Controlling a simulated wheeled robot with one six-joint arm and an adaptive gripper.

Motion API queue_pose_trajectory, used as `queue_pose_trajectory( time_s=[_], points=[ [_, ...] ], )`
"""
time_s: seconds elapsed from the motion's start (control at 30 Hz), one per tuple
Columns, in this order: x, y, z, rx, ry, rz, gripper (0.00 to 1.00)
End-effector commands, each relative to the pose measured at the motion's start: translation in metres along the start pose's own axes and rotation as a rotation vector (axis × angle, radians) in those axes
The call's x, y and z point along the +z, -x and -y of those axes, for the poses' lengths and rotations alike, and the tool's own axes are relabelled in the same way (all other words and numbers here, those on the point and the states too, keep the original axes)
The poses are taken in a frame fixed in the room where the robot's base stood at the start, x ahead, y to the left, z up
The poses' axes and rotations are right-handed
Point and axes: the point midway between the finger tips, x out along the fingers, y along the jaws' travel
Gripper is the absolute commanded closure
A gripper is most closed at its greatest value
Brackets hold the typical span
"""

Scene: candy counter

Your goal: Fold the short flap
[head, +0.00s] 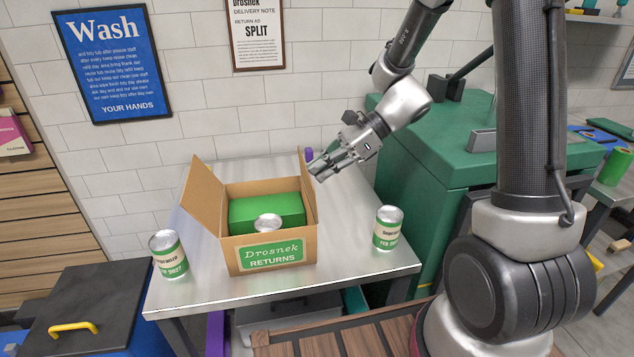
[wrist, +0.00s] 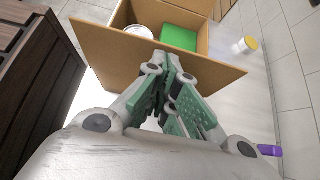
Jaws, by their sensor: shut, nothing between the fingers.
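An open cardboard box (head: 270,252) with a green "Drosnek RETURNS" label stands on the metal table. Its left flap (head: 203,195) stands up, leaning outward. Its right flap (head: 308,190) is also raised and shows nearly edge-on; I cannot tell which flap is the short one. In the wrist view a raised flap (wrist: 110,48) crosses in front of my gripper (wrist: 168,68). In the head view my gripper (head: 316,172) is at the outer side of the right flap, shut and empty. I cannot tell whether the fingertips touch the flap.
Inside the box are a green package (head: 268,211) and a can (head: 267,223). One can (head: 168,256) stands left of the box, another (head: 388,229) to the right. A purple object (head: 308,154) lies behind the right flap. A green machine (head: 440,150) stands to the right of the table.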

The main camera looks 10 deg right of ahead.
Motion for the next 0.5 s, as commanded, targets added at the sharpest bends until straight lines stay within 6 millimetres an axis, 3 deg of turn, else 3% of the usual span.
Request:
queue_pose_trajectory(
  time_s=[0.5],
  points=[
    [0.0063,-0.0073,-0.0002,0.001,0.002,-0.001,1.00]
  ],
)
